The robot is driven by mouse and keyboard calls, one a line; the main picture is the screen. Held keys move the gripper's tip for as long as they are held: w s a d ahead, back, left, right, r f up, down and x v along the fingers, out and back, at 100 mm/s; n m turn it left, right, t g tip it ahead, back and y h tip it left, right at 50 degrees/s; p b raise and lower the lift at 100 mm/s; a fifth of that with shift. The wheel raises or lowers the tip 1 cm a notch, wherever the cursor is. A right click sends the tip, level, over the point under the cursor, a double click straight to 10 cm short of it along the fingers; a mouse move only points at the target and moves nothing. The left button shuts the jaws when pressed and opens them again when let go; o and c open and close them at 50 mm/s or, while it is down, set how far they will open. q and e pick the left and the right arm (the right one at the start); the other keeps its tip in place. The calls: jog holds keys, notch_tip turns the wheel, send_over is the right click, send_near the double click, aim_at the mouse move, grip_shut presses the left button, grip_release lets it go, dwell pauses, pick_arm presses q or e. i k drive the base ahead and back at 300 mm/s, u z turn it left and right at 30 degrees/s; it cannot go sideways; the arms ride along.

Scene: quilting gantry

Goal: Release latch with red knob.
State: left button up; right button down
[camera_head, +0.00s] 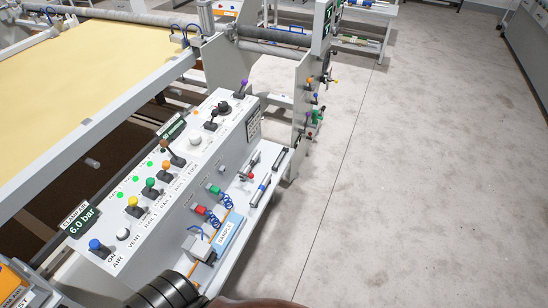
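A grey sloped control console (175,230) stands at the middle left. Its row of levers has blue (95,245), yellow (132,202), green (151,184) and orange (166,166) knobs, with a brown one further up. On its lower shelf a red fitting (200,210) sits beside a blue coil, and a small item with a red end (250,177) lies further back. I cannot tell whether either belongs to the latch. Small coloured knobs (315,116) are on the frame's end, too small to make out. Neither gripper is in view; dark rounded parts at the bottom edge look like my arm.
A yellow quilt surface (75,75) in a grey rail frame fills the upper left. An orange item (12,285) is at the lower left. The concrete floor (420,180) on the right is clear.

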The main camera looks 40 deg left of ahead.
aim_at(251, 176)
jog(key=i, duration=2.25)
jog(key=u, duration=3.5)
